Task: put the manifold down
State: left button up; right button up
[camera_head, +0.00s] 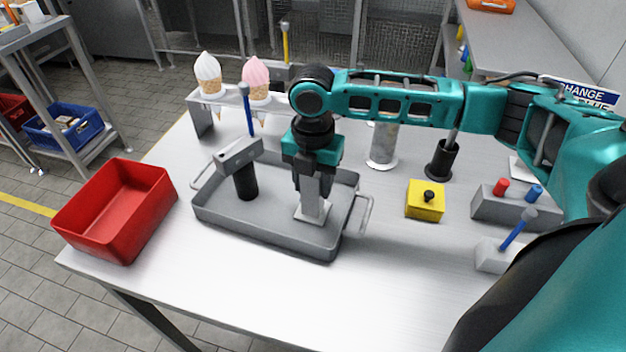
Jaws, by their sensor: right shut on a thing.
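The manifold (311,193) appears to be the light grey upright piece with a flat square foot. It is inside the grey tray (275,240), toward the tray's right end. My right gripper (312,180) points down from above and is shut on its upper part. The foot looks at or very near the tray floor; I cannot tell whether it touches. The piece looks upright, and its top is hidden by the gripper. My left gripper is not in view.
In the tray's left part stands a black cylinder (246,184) under a grey bar (240,153). A red bin (117,210) is at left. A yellow block (425,200) and a grey block with red and blue pegs (516,211) are at right. The front table is clear.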

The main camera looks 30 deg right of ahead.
jog(key=o, duration=1.2)
jog(key=shift+f, duration=0.15)
notch_tip(320, 180, up, 12)
jog(key=p, duration=0.1)
jog(key=shift+r+p, duration=0.2)
jog(key=shift+p, duration=0.15)
